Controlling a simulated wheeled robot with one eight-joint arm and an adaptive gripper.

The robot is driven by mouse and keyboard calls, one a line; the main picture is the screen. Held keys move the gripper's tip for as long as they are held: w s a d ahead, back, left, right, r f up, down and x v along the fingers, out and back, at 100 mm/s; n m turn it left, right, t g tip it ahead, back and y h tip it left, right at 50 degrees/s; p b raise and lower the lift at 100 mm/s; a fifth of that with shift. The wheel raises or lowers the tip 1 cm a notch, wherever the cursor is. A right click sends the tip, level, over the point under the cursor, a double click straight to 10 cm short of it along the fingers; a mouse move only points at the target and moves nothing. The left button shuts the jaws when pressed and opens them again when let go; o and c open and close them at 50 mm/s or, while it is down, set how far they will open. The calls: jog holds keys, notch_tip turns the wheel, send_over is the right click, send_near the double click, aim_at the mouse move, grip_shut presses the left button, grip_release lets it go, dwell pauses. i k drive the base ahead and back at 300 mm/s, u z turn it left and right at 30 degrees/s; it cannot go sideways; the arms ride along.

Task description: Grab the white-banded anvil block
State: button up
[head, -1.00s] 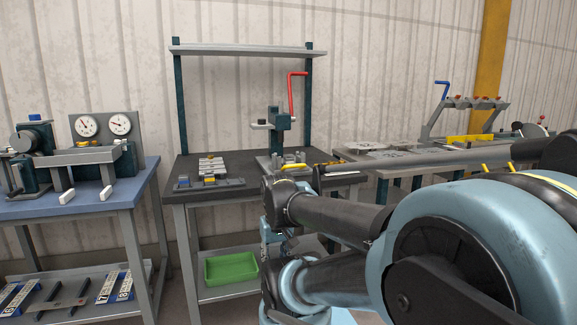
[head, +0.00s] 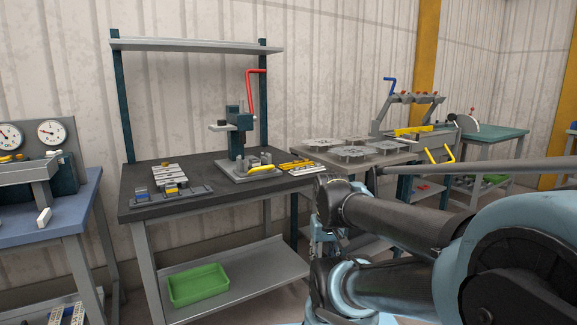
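A low grey rack (head: 197,194) lies at the front of the dark-topped bench (head: 225,200), left of the middle in the head view. It holds small grey blocks, one with a blue mark (head: 141,190) and one with a yellow mark (head: 171,189). A pale row of small pieces (head: 167,174) lies just behind the rack. Which block carries a white band is too small to tell. My arm reaches in from the right and stays right of the bench's blocks. My gripper cannot be made out in this view.
A press with a red lever (head: 250,95) stands at the back of the bench, with yellow-handled tools (head: 296,165) to its right. A shelf (head: 195,46) spans above. A green bin (head: 198,285) sits below. A table with grey plates (head: 362,153) stands to the right.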

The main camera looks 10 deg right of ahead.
aim_at(254, 162)
jog(key=z, duration=1.75)
jog(key=k, duration=0.7)
jog(key=u, duration=1.4)
jog(key=i, duration=1)
